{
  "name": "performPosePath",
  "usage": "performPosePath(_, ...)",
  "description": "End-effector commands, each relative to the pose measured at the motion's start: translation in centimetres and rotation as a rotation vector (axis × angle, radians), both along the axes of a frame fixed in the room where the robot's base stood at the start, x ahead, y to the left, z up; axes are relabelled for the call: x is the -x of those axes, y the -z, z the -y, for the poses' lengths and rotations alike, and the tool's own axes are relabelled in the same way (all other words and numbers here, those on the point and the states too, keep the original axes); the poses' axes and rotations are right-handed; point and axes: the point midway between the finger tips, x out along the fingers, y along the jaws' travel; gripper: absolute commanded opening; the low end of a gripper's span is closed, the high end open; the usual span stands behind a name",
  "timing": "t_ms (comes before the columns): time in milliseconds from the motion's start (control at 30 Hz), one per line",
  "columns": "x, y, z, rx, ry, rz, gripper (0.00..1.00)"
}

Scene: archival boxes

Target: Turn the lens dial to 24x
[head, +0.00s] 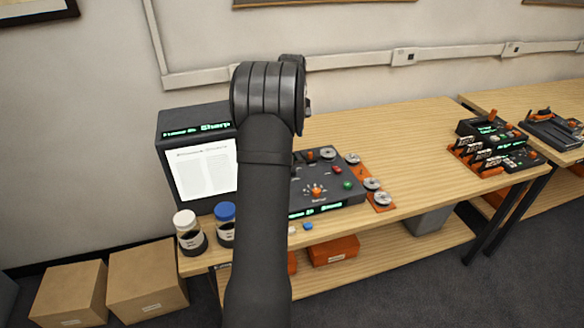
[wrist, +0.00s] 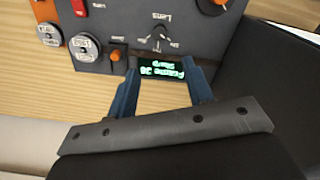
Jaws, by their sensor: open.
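The dark control panel (head: 325,180) lies on the bench right of my arm, which covers its left part. An orange pointer knob (head: 316,190) with light marks around it sits near its front; I cannot read its setting or label surely. In the wrist view the panel (wrist: 125,20) appears upside down. My gripper (wrist: 164,70) is open and empty, its two blue-grey fingers on either side of the green-lit display (wrist: 163,71). The display text is inverted and seems to include "Sharp". The gripper's fingers are hidden in the head view.
A reader screen (head: 201,171) stands left of my arm. A white-capped jar (head: 190,232) and a blue-capped jar (head: 225,222) stand before it. Round silver discs (head: 372,184) lie along the panel's right side. Bare bench (head: 415,160) extends to the right.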

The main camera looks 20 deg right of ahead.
Motion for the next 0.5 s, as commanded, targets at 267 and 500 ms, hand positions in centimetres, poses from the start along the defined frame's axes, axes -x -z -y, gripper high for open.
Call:
performPosePath(267,0.1,6.3,0.0,-0.003,0.002,-0.003,0.47)
performPosePath(500,0.1,11.2,0.0,-0.003,0.002,-0.002,0.47)
